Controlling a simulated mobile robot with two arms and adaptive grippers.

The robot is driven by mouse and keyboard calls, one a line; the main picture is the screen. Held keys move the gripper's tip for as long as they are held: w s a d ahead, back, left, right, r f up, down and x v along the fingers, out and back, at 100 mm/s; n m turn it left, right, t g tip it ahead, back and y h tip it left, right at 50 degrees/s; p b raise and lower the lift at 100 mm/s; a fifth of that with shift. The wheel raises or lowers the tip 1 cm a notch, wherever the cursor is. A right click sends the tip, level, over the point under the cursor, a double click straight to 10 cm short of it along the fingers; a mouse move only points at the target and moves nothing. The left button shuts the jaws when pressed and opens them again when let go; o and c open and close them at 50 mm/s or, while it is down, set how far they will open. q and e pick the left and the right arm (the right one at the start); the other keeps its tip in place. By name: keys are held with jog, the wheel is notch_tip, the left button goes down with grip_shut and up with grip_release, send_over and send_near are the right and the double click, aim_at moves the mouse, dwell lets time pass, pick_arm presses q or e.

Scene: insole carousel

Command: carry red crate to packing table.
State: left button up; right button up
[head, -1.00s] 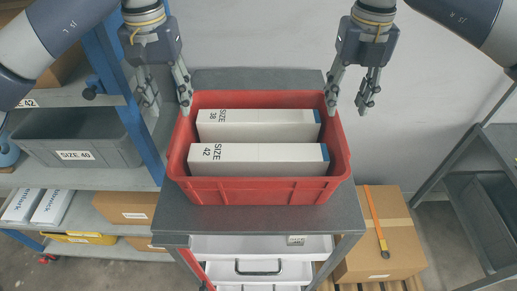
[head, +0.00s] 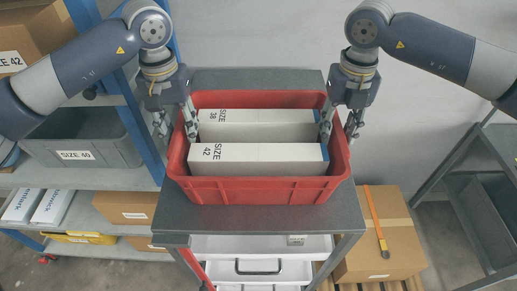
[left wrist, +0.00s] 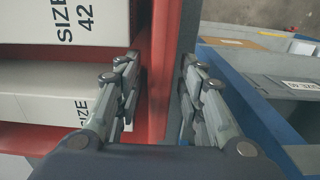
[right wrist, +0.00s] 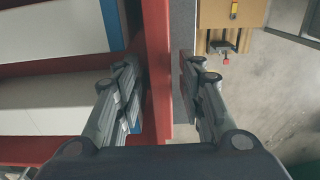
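The red crate (head: 262,190) stands upright on the dark top of a grey drawer cart (head: 270,219). It holds two white boxes, labelled SIZE 38 (head: 258,117) and SIZE 42 (head: 270,153). My left gripper (head: 177,130) is at the crate's left wall, one finger inside and one outside. In the left wrist view its fingers (left wrist: 158,95) are apart with the red rim (left wrist: 157,75) between them. My right gripper (head: 338,130) straddles the right wall likewise. In the right wrist view its fingers (right wrist: 164,95) are apart around the rim (right wrist: 157,60). No packing table is recognisable.
A blue-framed shelf with a grey SIZE 40 bin (head: 80,140) and cartons stands close on the left. A carton with an orange strap (head: 385,240) sits on a pallet at the lower right. A grey rack (head: 480,190) stands at the far right.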

pick_arm(q)
grip_shut()
pick_arm(e)
grip_shut()
pick_arm(q)
jog(key=shift+w+r, duration=0.1)
pick_arm(e)
jog(key=shift+w+r, duration=0.1)
